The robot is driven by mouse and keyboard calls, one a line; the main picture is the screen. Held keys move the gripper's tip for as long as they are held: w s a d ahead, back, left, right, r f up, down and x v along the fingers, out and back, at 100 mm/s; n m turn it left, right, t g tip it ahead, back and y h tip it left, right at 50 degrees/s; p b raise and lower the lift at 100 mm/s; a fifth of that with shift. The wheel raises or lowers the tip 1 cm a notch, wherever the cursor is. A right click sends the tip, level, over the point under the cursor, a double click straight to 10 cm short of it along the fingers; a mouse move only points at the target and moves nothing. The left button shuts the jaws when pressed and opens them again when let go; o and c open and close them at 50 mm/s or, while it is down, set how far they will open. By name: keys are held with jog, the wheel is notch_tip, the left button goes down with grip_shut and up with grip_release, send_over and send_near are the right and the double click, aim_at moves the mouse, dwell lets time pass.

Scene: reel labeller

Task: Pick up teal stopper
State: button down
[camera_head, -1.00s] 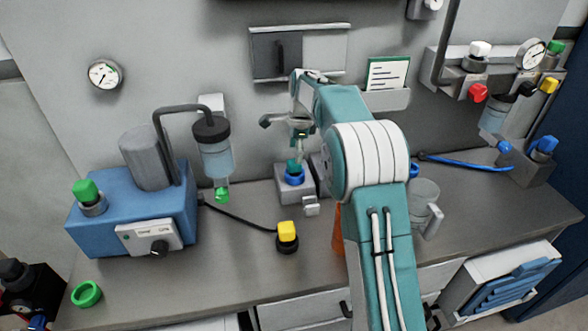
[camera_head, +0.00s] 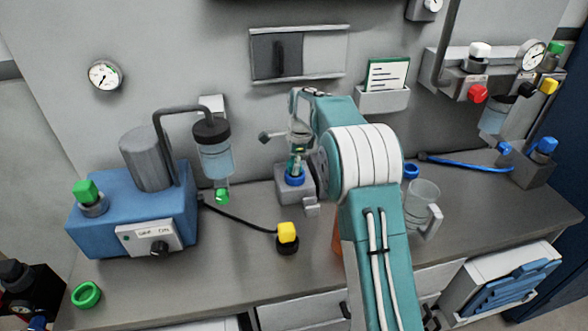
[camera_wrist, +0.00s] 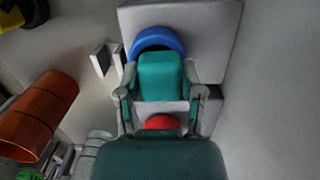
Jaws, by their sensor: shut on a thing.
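The teal stopper (camera_wrist: 160,76) is between the two fingers of my gripper (camera_wrist: 160,98) in the wrist view, and the fingers are shut on it. A blue ring (camera_wrist: 157,40) shows around or just behind its far end, on a light grey block. In the head view the blue ring (camera_head: 294,180) sits on the grey block (camera_head: 297,196) at the back of the bench, with my gripper (camera_head: 296,166) right above it. The stopper is mostly hidden there by my fingers. I cannot tell whether the stopper still touches the ring.
A red round part (camera_wrist: 161,122) shows near my palm. An orange cylinder (camera_wrist: 37,115) lies at left in the wrist view. The blue pump unit (camera_head: 130,215) stands left, a yellow-topped knob (camera_head: 287,232) in front, and a clear mug (camera_head: 423,205) to the right.

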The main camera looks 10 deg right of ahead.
jog(key=shift+r, duration=0.35)
notch_tip(320, 180, up, 2)
jog(key=shift+r, duration=0.15)
jog(key=s+r, duration=1)
jog(key=s, duration=0.4)
jog(key=m, duration=0.6)
send_over(292, 162)
notch_tip(292, 162, down, 2)
jog(key=shift+t, duration=0.4)
jog(key=shift+s+d+f, duration=0.1)
jog(key=shift+d+f, duration=0.05)
jog(key=shift+f, duration=0.85)
jog(key=shift+d+f, duration=0.15)
jog(key=shift+f, duration=0.85)
jog(key=shift+f, duration=0.15)
jog(key=shift+f, duration=3.05)
